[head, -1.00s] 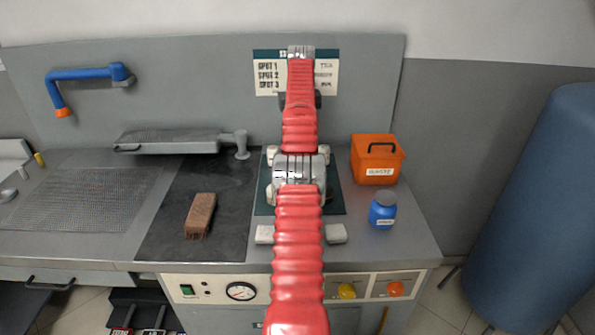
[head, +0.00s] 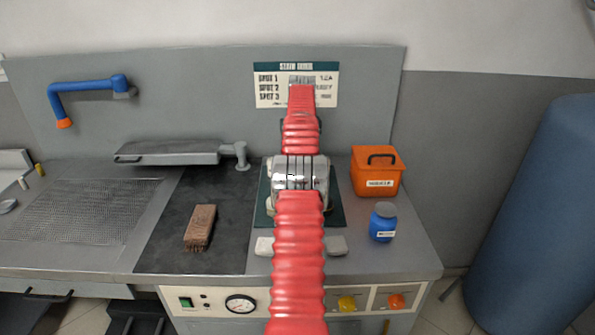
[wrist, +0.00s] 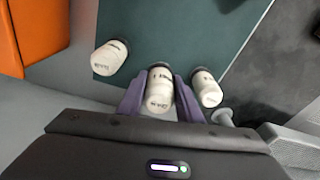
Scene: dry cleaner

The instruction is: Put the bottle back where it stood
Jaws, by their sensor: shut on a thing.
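In the wrist view, my gripper (wrist: 158,82) has its purple fingers closed on either side of a white bottle (wrist: 160,91) with a dark cap and black print. The held bottle is at the edge of the dark green mat (wrist: 160,35). A similar white bottle (wrist: 109,58) is at the mat's corner to the left, apart from the fingers. Another white bottle (wrist: 207,92) is close beside the right finger. A further dark cap shows at the top edge. In the head view, my red arm hides the gripper and held bottle. I cannot tell whether the bottle's base touches the mat.
An orange box (head: 376,184) and a blue jar (head: 382,229) stand right of the mat. A brown brush (head: 200,228) lies on the dark pad at left. A grey sleeve board (head: 170,153) is behind it. Two pale blocks lie in front of the mat.

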